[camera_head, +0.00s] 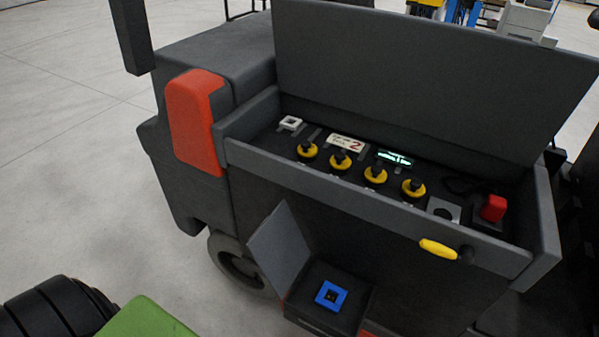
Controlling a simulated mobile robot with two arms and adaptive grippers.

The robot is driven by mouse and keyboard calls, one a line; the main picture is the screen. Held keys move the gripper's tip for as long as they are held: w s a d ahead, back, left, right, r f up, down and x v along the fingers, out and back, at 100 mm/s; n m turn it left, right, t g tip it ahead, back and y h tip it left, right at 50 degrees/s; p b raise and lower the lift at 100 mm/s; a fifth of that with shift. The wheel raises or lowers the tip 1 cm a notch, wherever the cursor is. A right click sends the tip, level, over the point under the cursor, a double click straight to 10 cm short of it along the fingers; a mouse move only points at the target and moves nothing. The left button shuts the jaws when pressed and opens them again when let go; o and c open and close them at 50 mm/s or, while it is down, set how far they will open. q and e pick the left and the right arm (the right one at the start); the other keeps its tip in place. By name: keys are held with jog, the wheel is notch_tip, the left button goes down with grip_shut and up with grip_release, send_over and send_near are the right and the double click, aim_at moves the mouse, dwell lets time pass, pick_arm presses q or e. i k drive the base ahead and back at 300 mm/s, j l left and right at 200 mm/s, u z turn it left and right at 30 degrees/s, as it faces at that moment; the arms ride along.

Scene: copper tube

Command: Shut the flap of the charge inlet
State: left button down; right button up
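The charge inlet (331,295) is a blue square socket with a dark centre. It sits in a dark box low on the side of a dark grey vehicle. Its flap (280,248) is a thin grey panel standing open at the left edge of the box, tilted up and away from the socket. The lower part of the box is cut off by the bottom of the picture. Neither of my grippers is in view.
Above the inlet, a control tray holds several yellow-ringed knobs (376,174) and a red switch (493,208), under a large raised lid (420,70). A yellow handle (438,249) sticks out right of the inlet. The floor (70,190) at left is clear.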

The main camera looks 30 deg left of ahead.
aim_at(280, 249)
jog(key=k+j, duration=0.1)
jog(key=j, duration=0.3)
jog(key=j+z, duration=0.15)
jog(key=j, duration=0.3)
jog(key=k+j, duration=0.15)
jog(key=j, duration=0.25)
jog(key=k+j+z, duration=0.15)
jog(key=j, duration=0.25)
jog(key=k+j, duration=0.1)
jog(key=j, duration=0.3)
jog(key=k+j+z, duration=0.15)
jog(key=j, duration=0.25)
jog(key=i, duration=0.05)
